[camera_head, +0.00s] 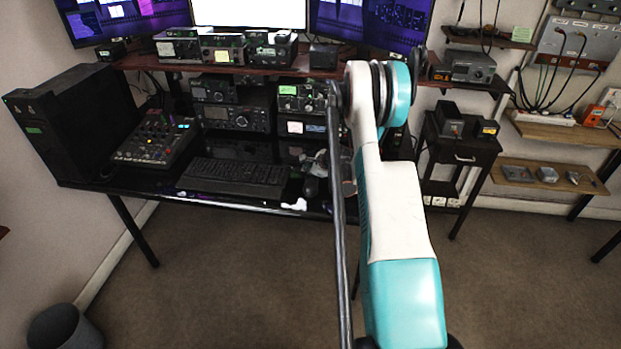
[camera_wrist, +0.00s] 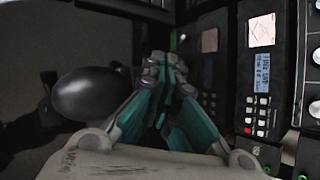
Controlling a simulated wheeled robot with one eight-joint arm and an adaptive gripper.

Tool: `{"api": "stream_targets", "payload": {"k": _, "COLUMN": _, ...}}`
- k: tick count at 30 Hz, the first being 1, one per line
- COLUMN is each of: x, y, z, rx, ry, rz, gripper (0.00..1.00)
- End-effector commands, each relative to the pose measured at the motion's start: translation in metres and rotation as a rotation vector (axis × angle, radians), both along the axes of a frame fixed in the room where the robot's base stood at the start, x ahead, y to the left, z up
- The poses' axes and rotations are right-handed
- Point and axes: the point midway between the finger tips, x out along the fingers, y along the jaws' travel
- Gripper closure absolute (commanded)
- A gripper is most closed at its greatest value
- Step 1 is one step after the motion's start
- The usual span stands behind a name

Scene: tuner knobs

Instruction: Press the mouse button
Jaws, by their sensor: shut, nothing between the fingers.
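The mouse (camera_wrist: 88,94) is a dark, smooth, rounded shape in the left half of the wrist view. In the head view the mouse (camera_head: 311,188) is a small dark form on the black desk, right of the keyboard. My gripper (camera_wrist: 166,66) is shut and empty, its grey fingertips together just right of the mouse in the wrist view. I cannot tell whether they touch it or how high they are above it. In the head view my gripper (camera_head: 326,165) shows only partly beside the mouse, mostly hidden behind my arm.
The black keyboard (camera_head: 235,177) lies left of the mouse on the desk (camera_head: 130,183). Radio units (camera_head: 233,117) stand behind it, under a shelf with monitors above. A mixer (camera_head: 155,140) and a computer tower (camera_head: 70,125) are at left.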

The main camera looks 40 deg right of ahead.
Motion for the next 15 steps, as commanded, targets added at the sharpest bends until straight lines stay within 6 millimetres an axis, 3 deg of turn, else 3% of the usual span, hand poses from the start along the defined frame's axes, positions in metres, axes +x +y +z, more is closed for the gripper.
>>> {"api": "stream_targets", "payload": {"k": 7, "x": 0.0, "y": 0.0, "z": 0.006, "rx": 0.0, "ry": 0.0, "rz": 0.0, "gripper": 1.0}}
{"api": "stream_targets", "payload": {"k": 15, "x": 0.0, "y": 0.0, "z": 0.03, "rx": 0.0, "ry": 0.0, "rz": 0.0, "gripper": 1.0}}
